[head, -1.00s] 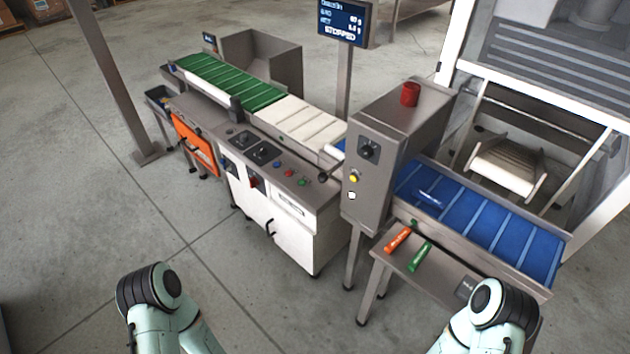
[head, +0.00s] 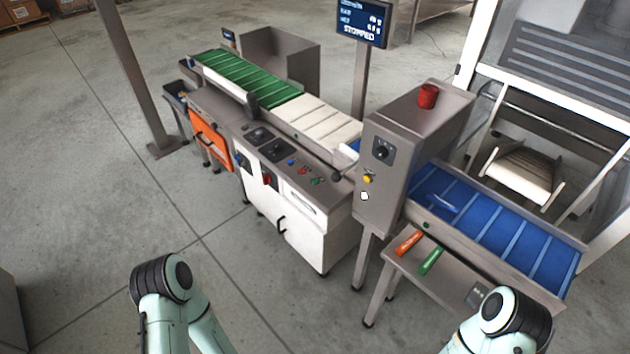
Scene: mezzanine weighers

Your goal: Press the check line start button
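The check line (head: 300,200) stands ahead of me, with a green belt (head: 235,76), a white belt (head: 315,122) and a blue belt (head: 500,232). The white cabinet's sloped panel carries small blue, red and green buttons; a green button (head: 316,181) sits at its right end. Another small green button (head: 426,225) is on the blue belt's side frame. The metal housing (head: 400,150) has a black knob, a yellow button (head: 368,178) and a white button. The display (head: 361,20) reads STOPPED. My arms show at the lower edge, clear of the machine; both grippers are out of view.
A side table (head: 450,278) below the blue belt holds an orange and a green stick-like object. A blue item (head: 441,204) lies on the blue belt. A red cylinder (head: 428,96) tops the housing. A post (head: 135,80) stands at left. Floor in front is clear.

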